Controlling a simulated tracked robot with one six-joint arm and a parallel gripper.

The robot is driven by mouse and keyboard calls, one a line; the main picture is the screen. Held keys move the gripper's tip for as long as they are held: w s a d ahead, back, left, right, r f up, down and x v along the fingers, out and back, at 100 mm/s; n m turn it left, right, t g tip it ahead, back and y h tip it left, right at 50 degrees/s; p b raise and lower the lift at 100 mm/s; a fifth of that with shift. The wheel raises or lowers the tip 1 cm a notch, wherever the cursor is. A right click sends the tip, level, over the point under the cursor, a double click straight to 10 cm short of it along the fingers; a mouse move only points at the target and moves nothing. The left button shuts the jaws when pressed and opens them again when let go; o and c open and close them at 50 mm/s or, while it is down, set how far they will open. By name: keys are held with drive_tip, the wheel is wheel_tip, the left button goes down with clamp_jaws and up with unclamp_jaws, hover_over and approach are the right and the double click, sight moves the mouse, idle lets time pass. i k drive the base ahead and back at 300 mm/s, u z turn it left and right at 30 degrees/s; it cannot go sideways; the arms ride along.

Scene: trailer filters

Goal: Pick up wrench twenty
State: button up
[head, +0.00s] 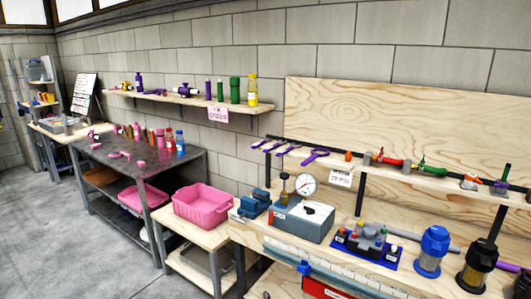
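Several purple wrenches stick out from a dark rail along the back of the workbench, near the middle of the view. The rightmost purple wrench (316,155) looks the largest, with a ring-like end. The smaller purple wrenches (272,146) are to its left. A white label (341,178) is fixed just right of and below the largest wrench; its print is too small to read surely. I cannot tell which wrench is number twenty. My gripper is not in view.
A pressure gauge (305,184) on a grey box (302,219) stands below the wrenches. Blue-topped (434,246) and black (477,263) cylinders stand at the right. A pink bin (202,205) sits left of the bench. Bare concrete floor (60,240) lies at left.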

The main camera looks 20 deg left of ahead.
sight(293, 145)
drive_tip(key=u, duration=1.2)
drive_tip(key=i, duration=0.7)
drive_tip(key=u, duration=0.75)
drive_tip(key=i, duration=1.55)
drive_tip(key=z, duration=0.8)
drive_tip(key=i, duration=0.7)
drive_tip(key=z, duration=0.5)
